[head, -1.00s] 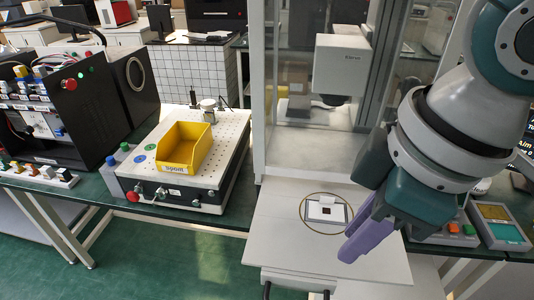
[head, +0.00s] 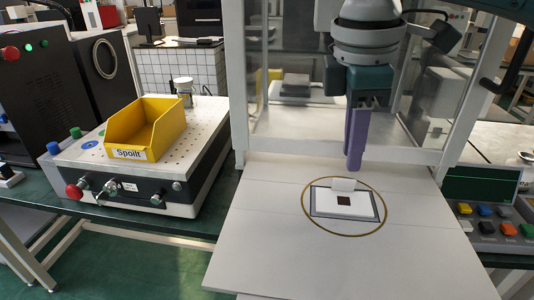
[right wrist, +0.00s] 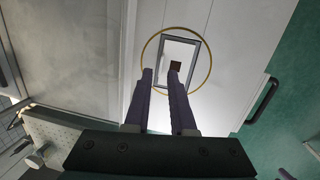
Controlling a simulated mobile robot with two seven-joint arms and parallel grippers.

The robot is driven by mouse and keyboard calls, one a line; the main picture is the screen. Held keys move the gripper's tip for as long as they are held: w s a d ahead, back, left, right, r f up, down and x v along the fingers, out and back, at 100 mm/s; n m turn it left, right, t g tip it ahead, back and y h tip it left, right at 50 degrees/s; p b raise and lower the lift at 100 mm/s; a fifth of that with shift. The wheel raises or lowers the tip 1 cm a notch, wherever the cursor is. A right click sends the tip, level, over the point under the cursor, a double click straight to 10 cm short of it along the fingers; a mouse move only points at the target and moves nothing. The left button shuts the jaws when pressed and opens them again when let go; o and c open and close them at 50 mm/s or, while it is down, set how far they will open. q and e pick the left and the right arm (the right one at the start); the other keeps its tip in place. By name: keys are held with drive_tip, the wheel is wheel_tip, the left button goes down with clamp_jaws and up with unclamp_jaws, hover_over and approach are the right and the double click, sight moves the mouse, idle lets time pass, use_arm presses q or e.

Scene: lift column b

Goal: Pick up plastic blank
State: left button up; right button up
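The plastic blank appears to be the flat white plate (head: 362,207) with a small dark square on it. It lies in a grey frame inside a thin gold ring (head: 313,224) on the light platform. A small white tab stands at its back edge. My right gripper (head: 354,168) has purple fingers pointing down above and just behind the blank, apart from it. In the right wrist view, the gripper (right wrist: 161,70) is open with an empty gap, and the white plate (right wrist: 177,49) lies beyond the fingertips. My left gripper is out of view.
A yellow bin (head: 160,122) labelled "Spoilt" stands on a perforated box at the left. A glass-walled cabinet (head: 237,90) rises behind the platform. A button panel (head: 490,228) is at the right. The platform around the ring is clear.

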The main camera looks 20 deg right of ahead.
sight(344, 180)
drive_tip(key=f, duration=0.5)
drive_tip(key=shift+w+f, duration=0.1)
drive_tip(key=shift+w, duration=0.15)
clamp_jaws()
